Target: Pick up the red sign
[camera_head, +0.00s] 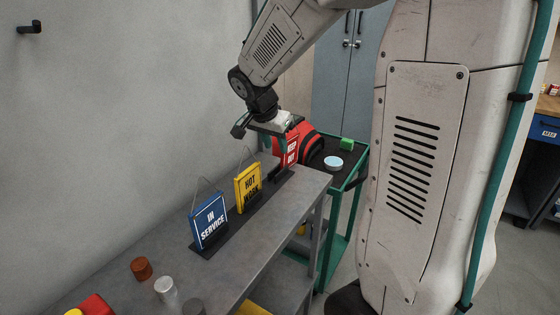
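The red sign (291,152), with white lettering too small to read, stands at the far end of a row of signs on the grey bench (262,238). My gripper (268,128) is at the top of the red sign, reaching down from above. Part of the gripper overlaps the sign's upper edge in the picture. I cannot tell whether its fingers are around the sign or only beside it. The yellow HOT WORK sign (247,187) and the blue IN SERVICE sign (209,222) stand nearer, on a dark base strip (263,196).
Behind the red sign is a red and black rounded object (312,143) by a green-framed cart (353,176). The cart holds a green block (347,143) and a pale blue-topped round item (333,162). Brown (141,268) and silver (166,290) cylinders stand at the bench's near end.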

